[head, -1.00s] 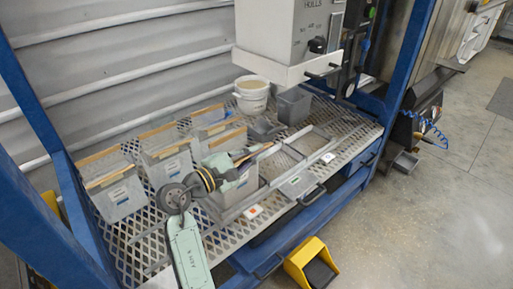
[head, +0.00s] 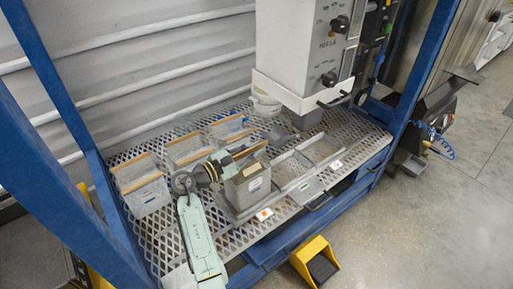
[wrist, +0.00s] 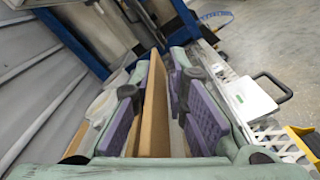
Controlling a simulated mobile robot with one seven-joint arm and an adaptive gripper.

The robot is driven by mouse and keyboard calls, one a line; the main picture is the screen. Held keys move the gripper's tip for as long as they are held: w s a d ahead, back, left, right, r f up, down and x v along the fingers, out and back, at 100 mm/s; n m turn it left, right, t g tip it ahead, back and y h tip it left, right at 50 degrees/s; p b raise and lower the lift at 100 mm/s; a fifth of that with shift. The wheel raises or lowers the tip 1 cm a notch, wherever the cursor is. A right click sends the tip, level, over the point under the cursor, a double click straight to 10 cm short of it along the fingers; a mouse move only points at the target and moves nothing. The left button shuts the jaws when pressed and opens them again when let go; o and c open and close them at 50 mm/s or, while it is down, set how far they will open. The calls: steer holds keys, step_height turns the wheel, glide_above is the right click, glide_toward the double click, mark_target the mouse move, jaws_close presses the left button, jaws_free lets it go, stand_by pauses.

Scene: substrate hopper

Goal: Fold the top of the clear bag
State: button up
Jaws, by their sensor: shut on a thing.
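The bag (head: 248,190) stands upright on the mesh shelf in the head view, grey with a white label on its front. A brown strip (head: 254,160) shows along its top. My gripper (head: 238,157) is at this top edge, reaching in from the left. In the wrist view the brown strip (wrist: 152,110) stands between the purple finger pads of my gripper (wrist: 160,78), and the gripper is shut on it. The strip looks upright. The lower part of the bag is hidden in the wrist view.
Several similar clear bags with brown top strips, such as one bag (head: 142,190), stand to the left and behind. A large grey hopper (head: 305,50) hangs over the shelf's back right. A metal rail frame (head: 305,165) lies right of the bag. A yellow pedal (head: 312,250) is on the floor.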

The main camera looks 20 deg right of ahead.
steer(key=shift+w+a+n+p, duration=0.15)
steer(key=shift+w+n+p, duration=0.25)
steer(key=shift+n, duration=0.1)
steer(key=shift+f, duration=0.1)
steer(key=o, duration=0.6)
steer(key=shift+c, duration=0.2)
steer(key=v, duration=1.2)
